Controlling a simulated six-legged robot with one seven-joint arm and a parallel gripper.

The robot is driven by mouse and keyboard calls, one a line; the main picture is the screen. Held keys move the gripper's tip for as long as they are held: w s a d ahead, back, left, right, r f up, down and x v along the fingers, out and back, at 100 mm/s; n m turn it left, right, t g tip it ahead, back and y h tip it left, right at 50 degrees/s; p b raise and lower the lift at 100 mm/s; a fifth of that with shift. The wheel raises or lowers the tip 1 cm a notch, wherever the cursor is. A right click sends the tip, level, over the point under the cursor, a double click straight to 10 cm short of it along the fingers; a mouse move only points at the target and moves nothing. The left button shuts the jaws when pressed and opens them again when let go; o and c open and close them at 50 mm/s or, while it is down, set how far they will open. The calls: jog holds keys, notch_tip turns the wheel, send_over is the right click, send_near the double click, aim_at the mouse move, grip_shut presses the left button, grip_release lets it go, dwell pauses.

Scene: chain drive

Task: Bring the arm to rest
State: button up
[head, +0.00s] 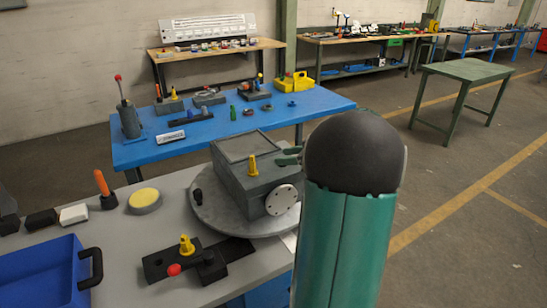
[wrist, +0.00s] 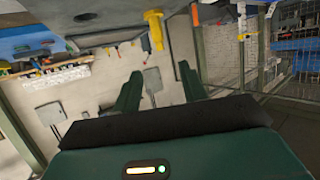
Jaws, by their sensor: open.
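My gripper (wrist: 157,69) is open, with nothing between its two green fingers. In the head view the green fingertips (head: 289,156) show beside the upper right of a grey box-shaped housing (head: 238,183), apart from its yellow knob (head: 253,166). Most of my gripper is hidden there behind my teal arm with its black rounded joint. The housing stands on a round grey turntable (head: 218,219) and has a pale round flange (head: 282,200) on its side. In the wrist view the scene looks upside down, and a yellow knob (wrist: 153,28) shows beyond the fingertips.
A dark clamp-like fixture (head: 205,265) with yellow and red knobs lies on the near grey bench, left of my arm. A blue tray (head: 45,275) is at the lower left. A blue table (head: 310,104) with tools stands behind. Open floor lies right.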

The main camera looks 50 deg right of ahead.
jog(key=shift+s+d+r, duration=0.15)
jog(key=shift+s+r, duration=0.05)
jog(key=shift+s, duration=0.25)
dwell(0.3)
